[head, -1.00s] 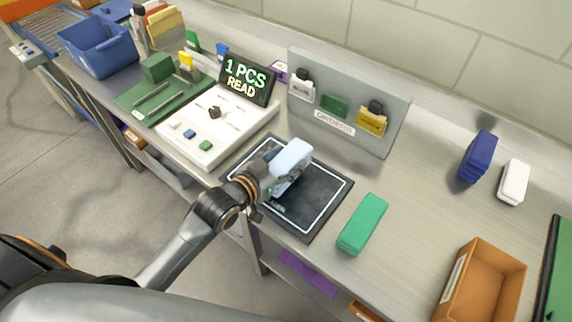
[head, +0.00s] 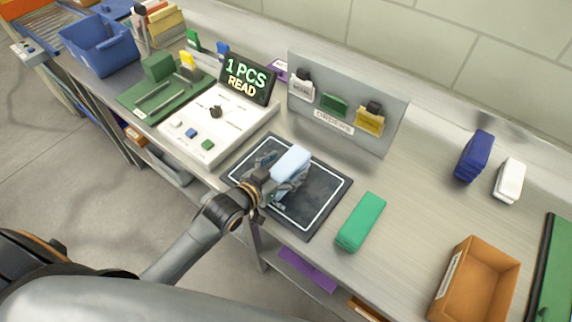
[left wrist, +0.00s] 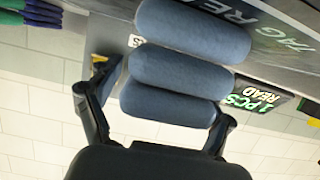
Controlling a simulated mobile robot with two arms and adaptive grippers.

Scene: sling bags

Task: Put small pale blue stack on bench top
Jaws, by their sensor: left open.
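The small pale blue stack (head: 293,160) is at the dark bordered mat on the bench top (head: 412,215). In the left wrist view it shows as several rounded blue-grey layers (left wrist: 185,60). My left gripper (head: 283,187) is open at the stack, low over the mat. In the left wrist view, my left gripper's fingers (left wrist: 160,112) stand apart on either side of the stack's nearest layer. The stack's underside is hidden in the head view, so its contact with the mat is hard to judge. My right gripper is not in view.
A green block (head: 361,221) lies right of the mat (head: 325,206). A white console (head: 225,135) with a "1 PCS READ" display (head: 247,80) stands left, and a grey orders board (head: 345,90) behind. Dark blue (head: 474,156) and white stacks (head: 509,181) and an orange bin (head: 478,283) are right.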

